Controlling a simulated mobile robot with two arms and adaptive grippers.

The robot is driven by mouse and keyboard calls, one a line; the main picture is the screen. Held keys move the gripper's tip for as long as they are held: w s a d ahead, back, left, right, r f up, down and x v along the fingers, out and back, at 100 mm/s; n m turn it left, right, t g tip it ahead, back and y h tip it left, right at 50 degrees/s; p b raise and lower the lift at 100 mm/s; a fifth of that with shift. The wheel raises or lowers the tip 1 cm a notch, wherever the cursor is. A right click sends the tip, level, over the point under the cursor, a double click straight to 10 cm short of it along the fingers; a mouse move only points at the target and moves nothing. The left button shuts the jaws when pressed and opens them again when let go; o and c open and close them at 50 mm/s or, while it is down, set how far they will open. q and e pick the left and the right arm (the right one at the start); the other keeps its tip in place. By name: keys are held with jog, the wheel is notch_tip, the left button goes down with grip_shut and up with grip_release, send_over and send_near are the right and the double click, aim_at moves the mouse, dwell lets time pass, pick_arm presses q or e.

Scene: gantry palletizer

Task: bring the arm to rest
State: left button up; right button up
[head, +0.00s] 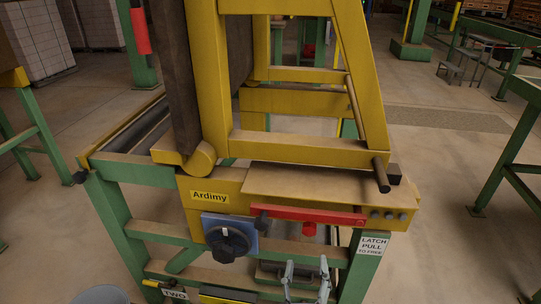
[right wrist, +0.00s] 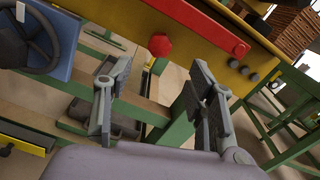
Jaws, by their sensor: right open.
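My right gripper (head: 306,268) is low in the head view, in front of the green-and-yellow machine frame. It is open, with nothing between its fingers. In the right wrist view both fingers of the right gripper (right wrist: 158,68) stand apart, and the red knob (right wrist: 160,45) shows beyond the gap between them. The same red knob (head: 309,229) sits under a red bar (head: 310,214) on the yellow front beam, above the gripper in the head view. I see no contact between the fingers and the knob. My left gripper is not in view.
A black dial (head: 228,243) on a blue plate is left of the gripper. A "LATCH PULL TO FREE" sign (head: 373,244) is on the green post at right. A dark rod (head: 381,175) sticks up above the beam. Open floor (head: 440,200) lies to the right.

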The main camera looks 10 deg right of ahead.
jog(key=a+f+n+g+y, duration=0.1)
jog(key=a+f+n+y, duration=0.5)
jog(key=n, duration=0.5)
jog(key=a+f+n+g+y, duration=0.2)
jog(key=f+n+y, duration=0.2)
jog(key=f+n, duration=0.55)
jog(key=s+d+f+n+g, duration=0.2)
jog(key=s+f+n+g, duration=0.15)
jog(key=f+n, duration=0.35)
jog(key=s+d+f+n+g, duration=0.25)
jog(key=s+f+n, duration=0.25)
jog(key=f, duration=0.3)
jog(key=s+d+f+n+g+h, duration=0.5)
jog(key=s+d+f+n+g, duration=0.1)
jog(key=s+d+f, duration=0.55)
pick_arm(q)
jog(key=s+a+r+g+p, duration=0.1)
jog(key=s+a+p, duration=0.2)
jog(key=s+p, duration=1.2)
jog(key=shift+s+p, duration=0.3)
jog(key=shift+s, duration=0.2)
pick_arm(e)
jog(key=s+d+r+g, duration=0.1)
jog(key=s+d+r, duration=0.1)
jog(key=s, duration=1.3)
jog(key=shift+s+d, duration=0.3)
jog(key=shift+d, duration=0.15)
